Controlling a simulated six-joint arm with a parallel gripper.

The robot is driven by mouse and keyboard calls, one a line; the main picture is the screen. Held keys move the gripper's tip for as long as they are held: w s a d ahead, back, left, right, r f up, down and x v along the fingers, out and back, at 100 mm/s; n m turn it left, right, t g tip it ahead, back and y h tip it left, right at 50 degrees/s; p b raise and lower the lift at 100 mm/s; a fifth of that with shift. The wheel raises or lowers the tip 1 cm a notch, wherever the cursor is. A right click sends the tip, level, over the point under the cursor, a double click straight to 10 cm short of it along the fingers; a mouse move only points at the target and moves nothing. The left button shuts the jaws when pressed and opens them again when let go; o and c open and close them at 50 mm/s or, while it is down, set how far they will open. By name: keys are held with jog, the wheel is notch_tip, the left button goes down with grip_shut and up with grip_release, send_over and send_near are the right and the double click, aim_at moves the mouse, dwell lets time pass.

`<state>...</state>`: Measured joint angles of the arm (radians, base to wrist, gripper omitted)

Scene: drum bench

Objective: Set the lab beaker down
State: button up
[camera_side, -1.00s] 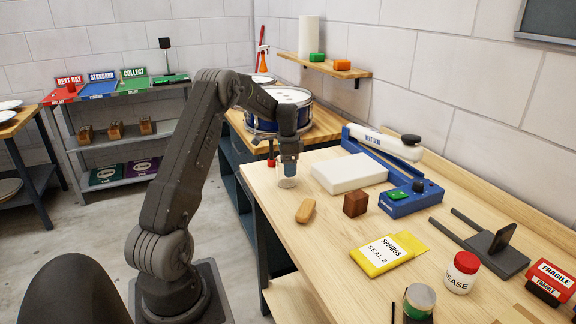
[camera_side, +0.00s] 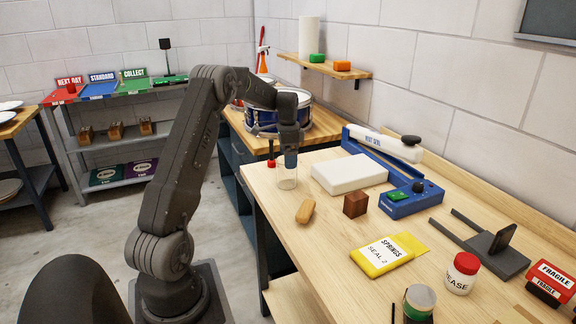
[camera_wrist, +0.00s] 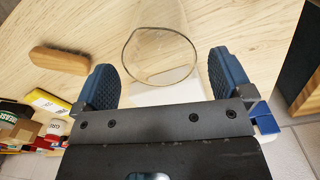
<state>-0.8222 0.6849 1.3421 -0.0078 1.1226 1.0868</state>
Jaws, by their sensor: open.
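The lab beaker (camera_side: 287,178) is a clear glass cylinder standing upright on the wooden bench, near its left end. In the wrist view the beaker (camera_wrist: 160,56) shows its round rim just beyond and between my two blue finger pads. My gripper (camera_side: 290,160) is directly above the beaker in the side view, with its fingers open. In the wrist view my gripper (camera_wrist: 163,80) has its pads wide apart, with a gap on both sides of the glass.
A wooden-backed brush (camera_side: 305,211) and a brown block (camera_side: 355,204) lie in front of the beaker. A white slab (camera_side: 349,173) and a blue heat sealer (camera_side: 400,203) are to its right. A drum (camera_side: 279,119) stands on the bench behind. The bench's left edge is close by.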

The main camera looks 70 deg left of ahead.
notch_tip(320, 180, up, 8)
jog(key=f, duration=0.1)
jog(key=s+d+r+t, duration=0.1)
jog(key=d+r, duration=0.2)
jog(key=d, duration=0.5)
jog(key=s+d+r+n+t+y, duration=0.1)
jog(key=d+r, duration=0.3)
jog(key=d, duration=0.4)
jog(key=s+d+r, duration=0.1)
jog(key=d+r, duration=0.2)
jog(key=d, duration=0.5)
jog(key=s+d+f+n+t, duration=0.1)
jog(key=s+d+f, duration=0.1)
jog(key=s+d, duration=0.6)
jog(key=s+d+f+n+t, duration=0.1)
jog(key=s+d+f+t, duration=0.1)
jog(key=s+d, duration=0.5)
jog(key=shift+s+d+t+h, duration=0.3)
jog(key=shift+s+d+h, duration=0.1)
jog(key=shift+s, duration=0.05)
